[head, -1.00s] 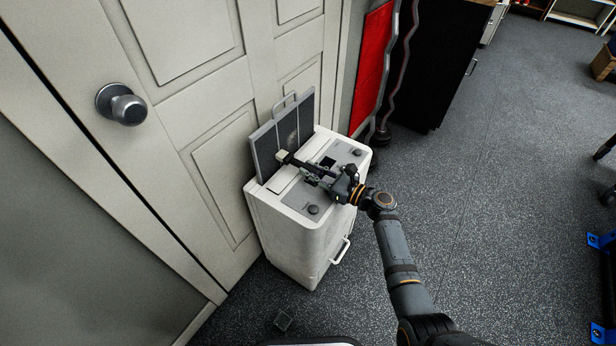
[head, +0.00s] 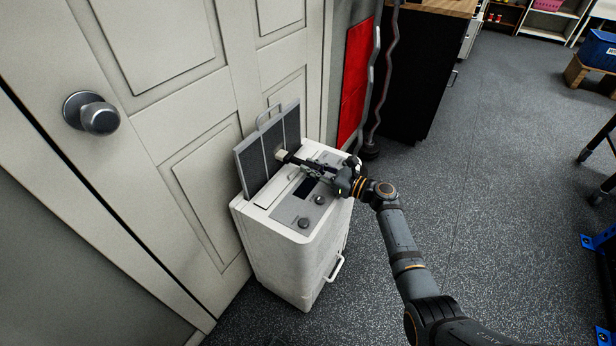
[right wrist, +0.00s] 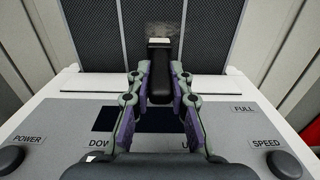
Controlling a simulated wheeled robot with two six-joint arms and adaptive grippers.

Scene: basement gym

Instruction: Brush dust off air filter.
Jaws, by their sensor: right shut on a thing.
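The air filter (head: 254,167) is a dark mesh panel in a grey frame with a top handle. It stands upright at the back of the white unit (head: 280,244); it also fills the top of the right wrist view (right wrist: 105,35). My right gripper (right wrist: 160,78) is shut on the dark handle of a brush (right wrist: 160,62). The brush's pale bristle end (head: 281,154) is at the filter's face, right of its middle; I cannot tell if it touches. A pale dusty patch (right wrist: 205,38) shows on the mesh beside the bristles. My left gripper is out of view.
A white door (head: 150,130) stands close behind. A black cabinet (head: 425,80) is at the back.

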